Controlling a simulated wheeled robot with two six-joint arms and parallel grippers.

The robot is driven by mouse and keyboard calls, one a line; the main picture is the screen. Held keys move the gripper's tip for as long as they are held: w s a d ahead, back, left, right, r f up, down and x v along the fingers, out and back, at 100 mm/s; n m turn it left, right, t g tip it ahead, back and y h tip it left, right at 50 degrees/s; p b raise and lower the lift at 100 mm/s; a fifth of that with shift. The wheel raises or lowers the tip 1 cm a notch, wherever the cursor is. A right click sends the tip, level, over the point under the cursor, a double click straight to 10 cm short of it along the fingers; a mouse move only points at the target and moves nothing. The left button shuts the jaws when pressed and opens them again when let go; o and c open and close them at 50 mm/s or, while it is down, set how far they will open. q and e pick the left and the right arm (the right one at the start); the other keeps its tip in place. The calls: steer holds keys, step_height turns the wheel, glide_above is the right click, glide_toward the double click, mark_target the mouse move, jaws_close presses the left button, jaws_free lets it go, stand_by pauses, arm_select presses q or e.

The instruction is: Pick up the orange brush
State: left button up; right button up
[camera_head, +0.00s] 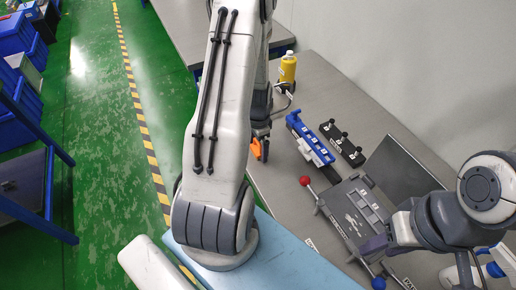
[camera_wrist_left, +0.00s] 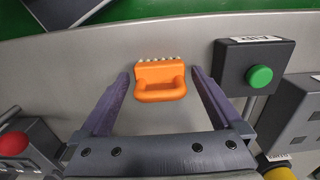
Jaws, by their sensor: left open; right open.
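The orange brush (camera_wrist_left: 160,82) lies on the grey table between the fingers of my left gripper (camera_wrist_left: 160,76) in the left wrist view, with its pale bristles on the far side. The gripper is open, and a gap shows between each finger and the brush. In the head view the brush (camera_head: 256,149) is a small orange patch just below my left gripper (camera_head: 261,133), partly hidden by my left arm. My right gripper (camera_head: 378,246) is open over the grey device at the lower right, apart from the brush.
A box with a green button (camera_wrist_left: 259,76) stands right of the brush in the left wrist view. A blue fixture (camera_head: 310,140), a black bar with knobs (camera_head: 343,145) and a yellow bottle (camera_head: 288,68) stand on the table. A red knob (camera_head: 305,181) sticks up nearby.

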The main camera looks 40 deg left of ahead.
arm_select(q)
steer(key=c, duration=1.3)
steer(key=shift+r, duration=0.45)
steer(key=r, duration=0.2)
steer(key=r+b, duration=0.1)
steer(key=shift+d+r, duration=0.35)
steer(key=shift+d, duration=0.05)
steer(key=d+r, duration=0.2)
steer(key=d, duration=0.1)
steer(key=d+r+b, duration=0.1)
steer(key=d+r, duration=0.1)
steer(key=d, duration=0.2)
steer(key=d+r+b, duration=0.1)
steer(key=d+r, duration=0.1)
steer(key=d, duration=0.2)
steer(key=shift+s+r, duration=0.25)
steer(key=shift+s, duration=0.1)
steer(key=shift+a, duration=0.1)
